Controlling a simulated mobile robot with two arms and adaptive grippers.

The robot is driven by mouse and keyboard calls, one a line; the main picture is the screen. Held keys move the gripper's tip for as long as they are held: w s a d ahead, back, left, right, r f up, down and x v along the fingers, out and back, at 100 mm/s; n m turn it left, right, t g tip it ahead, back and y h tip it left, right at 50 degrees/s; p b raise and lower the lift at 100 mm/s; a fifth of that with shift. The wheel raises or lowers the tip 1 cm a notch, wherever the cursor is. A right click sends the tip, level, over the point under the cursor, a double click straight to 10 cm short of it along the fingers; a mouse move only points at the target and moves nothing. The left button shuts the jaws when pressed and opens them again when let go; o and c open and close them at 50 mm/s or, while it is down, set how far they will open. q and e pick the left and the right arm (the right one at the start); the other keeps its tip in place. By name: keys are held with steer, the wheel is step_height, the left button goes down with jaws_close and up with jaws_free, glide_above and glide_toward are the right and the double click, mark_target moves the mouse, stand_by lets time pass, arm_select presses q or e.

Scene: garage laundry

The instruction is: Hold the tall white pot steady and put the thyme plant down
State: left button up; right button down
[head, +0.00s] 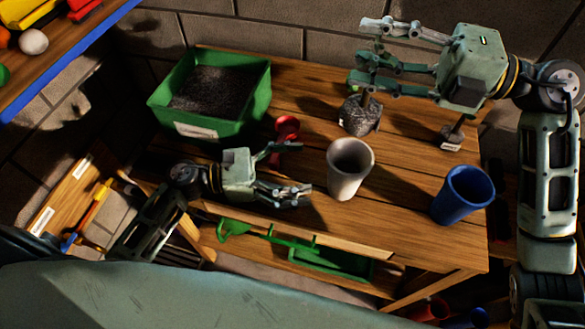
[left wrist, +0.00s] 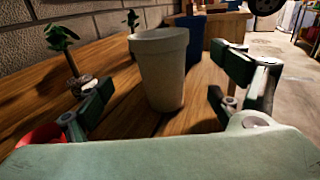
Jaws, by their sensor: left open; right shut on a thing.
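The tall white pot (head: 349,169) stands upright on the wooden table. My left gripper (head: 300,190) is open beside it, on its left; in the left wrist view the pot (left wrist: 160,72) shows between and beyond the spread fingers. My right gripper (head: 362,55) is shut, high over the table's back. A grey root ball with a short stem, seemingly the thyme plant (head: 359,115), shows directly below its fingers. They hide the leaves, and I cannot tell whether the ball touches the table. The pot's mouth faces up toward the head camera.
A blue pot (head: 462,195) stands on the right. A green bin of soil (head: 225,122) stands back left. A small red pot (head: 287,127) is behind my left gripper. Another stemmed thing with a labelled base (head: 452,136) stands behind the blue pot. Bare table lies between the pots.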

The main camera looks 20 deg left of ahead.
mark_target(364, 164)
arm_select(q)
steer(key=x, duration=1)
steer(key=shift+d, duration=0.4)
arm_select(e)
steer(key=shift+d, duration=0.1)
arm_select(q)
steer(key=c, duration=1.3)
arm_select(e)
step_height(364, 164, down, 15)
steer(key=shift+w+f, duration=0.1)
